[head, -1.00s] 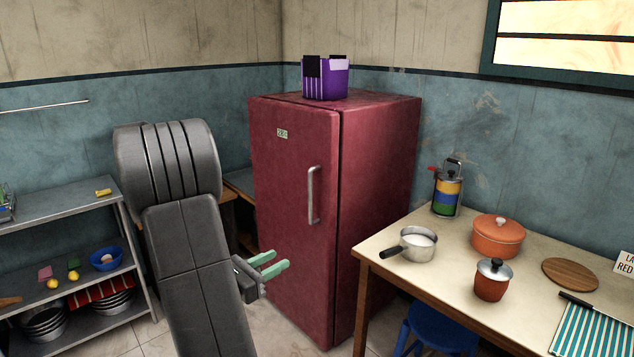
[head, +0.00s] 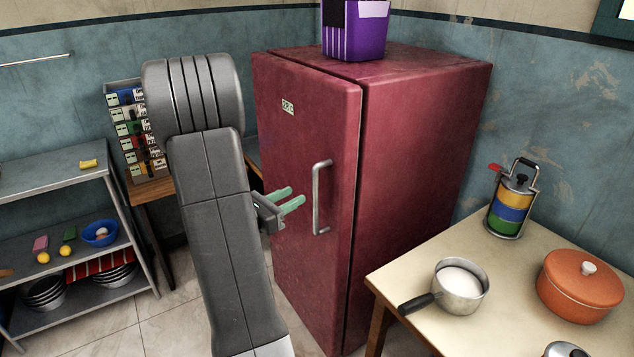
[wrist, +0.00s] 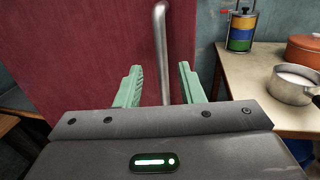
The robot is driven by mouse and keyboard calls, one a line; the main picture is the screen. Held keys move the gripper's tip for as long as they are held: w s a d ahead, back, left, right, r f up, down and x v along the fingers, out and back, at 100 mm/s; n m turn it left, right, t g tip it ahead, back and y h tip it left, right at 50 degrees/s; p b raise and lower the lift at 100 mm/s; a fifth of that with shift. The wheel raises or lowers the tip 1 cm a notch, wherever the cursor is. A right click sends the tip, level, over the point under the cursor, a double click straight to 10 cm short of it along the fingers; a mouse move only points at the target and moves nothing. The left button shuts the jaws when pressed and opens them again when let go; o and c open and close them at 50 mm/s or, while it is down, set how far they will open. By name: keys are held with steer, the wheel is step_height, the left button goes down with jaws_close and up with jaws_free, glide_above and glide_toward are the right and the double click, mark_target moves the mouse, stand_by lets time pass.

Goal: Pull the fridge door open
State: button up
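The red fridge (head: 410,140) stands against the wall with its door (head: 300,160) closed. A vertical silver handle (head: 317,200) is on the right side of the door. My gripper (head: 293,198) is to the left of the handle in the head view, with its green fingers apart and pointing toward it. In the wrist view, my gripper (wrist: 158,85) is open, and the handle (wrist: 161,50) shows ahead, lined up with the gap between the fingers. The fingers look short of the handle, with no contact visible.
A table (head: 400,283) to the right of the fridge holds a saucepan (head: 460,288), an orange pot (head: 580,290) and a stacked food carrier (head: 512,205). A purple container (head: 355,35) sits on the fridge. A metal shelf (head: 60,185) stands at left.

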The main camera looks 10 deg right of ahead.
mark_target(313, 185)
steer(key=x, duration=0.9)
steer(key=shift+s+p, duration=0.1)
steer(key=shift+p, duration=0.25)
steer(key=shift+c, duration=0.4)
jaws_close()
